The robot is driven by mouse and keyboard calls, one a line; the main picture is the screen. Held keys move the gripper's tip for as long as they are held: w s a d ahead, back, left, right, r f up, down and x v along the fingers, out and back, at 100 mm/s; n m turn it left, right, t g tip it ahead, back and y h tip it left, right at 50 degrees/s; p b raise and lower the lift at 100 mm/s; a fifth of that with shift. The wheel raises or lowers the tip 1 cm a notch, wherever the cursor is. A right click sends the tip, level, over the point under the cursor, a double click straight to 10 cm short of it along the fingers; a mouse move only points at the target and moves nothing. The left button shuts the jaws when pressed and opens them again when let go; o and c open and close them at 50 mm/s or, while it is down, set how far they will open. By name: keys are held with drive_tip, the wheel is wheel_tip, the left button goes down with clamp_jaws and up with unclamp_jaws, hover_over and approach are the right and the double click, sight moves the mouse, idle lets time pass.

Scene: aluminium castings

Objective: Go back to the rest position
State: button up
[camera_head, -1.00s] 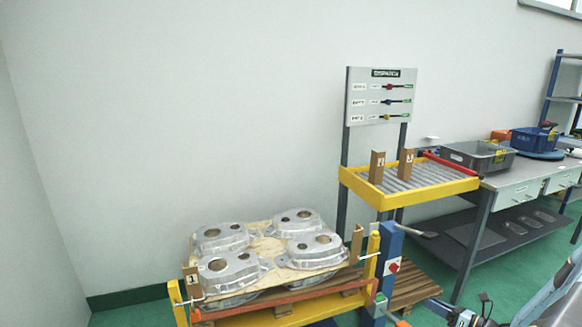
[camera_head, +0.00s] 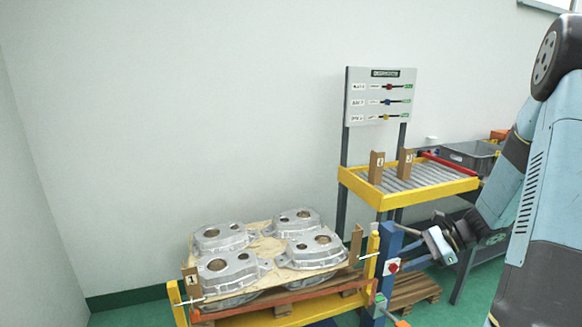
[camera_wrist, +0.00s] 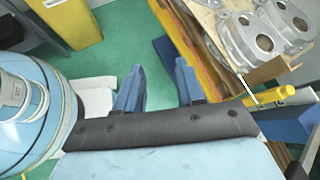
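My gripper (camera_wrist: 157,92) shows in the wrist view with its two blue fingers apart and nothing between them. Green floor lies below it. In the head view my arm fills the right side, with its wrist end near the blue post; the fingertips are hard to make out there. Silver aluminium castings (camera_head: 226,268) sit on a wooden board on the pallet stand (camera_head: 290,310). Some castings (camera_wrist: 248,38) also show at the upper right of the wrist view, apart from my gripper.
A blue post (camera_head: 391,245) with a red switch stands right of the castings, close to my arm. Behind is a yellow-edged roller table (camera_head: 452,186) with two brown brackets, below a sign board (camera_head: 380,96). A grey bin (camera_head: 470,156) stands on the bench at right.

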drive_tip(key=s+a+r+n+t+h, duration=0.1)
drive_tip(key=s+a+r+n+h, duration=0.2)
drive_tip(key=s+r+n, duration=0.2)
drive_tip(key=s+a+r+n+t+h, duration=0.1)
drive_tip(key=s+r+n+h, duration=0.3)
drive_tip(key=r, duration=0.7)
drive_tip(key=s+a+r+n+t+h, duration=0.1)
drive_tip(key=s+a+r+n+h, duration=0.2)
drive_tip(key=s+r+n, duration=0.5)
drive_tip(key=s+a, duration=0.1)
drive_tip(key=s, duration=0.2)
drive_tip(key=shift+s+a+t+h, duration=0.25)
drive_tip(key=shift+a+t+h, duration=0.05)
drive_tip(key=shift+h, duration=0.1)
drive_tip(key=shift+r, duration=0.1)
idle(2.5)
